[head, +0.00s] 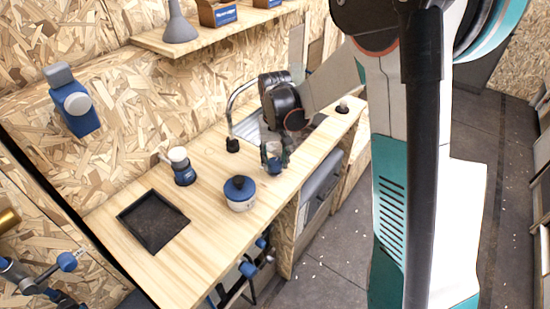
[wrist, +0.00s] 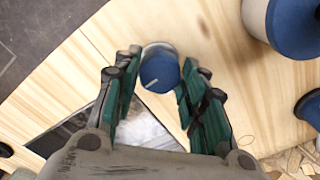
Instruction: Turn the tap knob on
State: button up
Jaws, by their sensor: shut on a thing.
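The tap knob (wrist: 159,70) is a round blue cap with a pale line on top and a light rim, in the upper middle of the wrist view. My gripper (head: 274,158) points down over the front edge of the wooden counter, in front of the sink. Its green-padded fingers stand on both sides of the knob and are shut on it. In the head view the fingers largely hide the knob. The curved metal tap (head: 236,103) rises behind my gripper, and my arm hides part of it. The metal sink (head: 249,127) shows partly beneath it.
A smaller blue and white container (head: 181,166) and a black tray (head: 153,221) are farther left on the counter. A shelf (head: 215,33) hangs above.

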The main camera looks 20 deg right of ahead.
aim_at(275, 162)
jog(key=shift+m, duration=0.6)
jog(key=o, duration=1.1)
jog(key=shift+c, duration=0.2)
jog(key=shift+r, duration=0.1)
notch_tip(275, 162, up, 12)
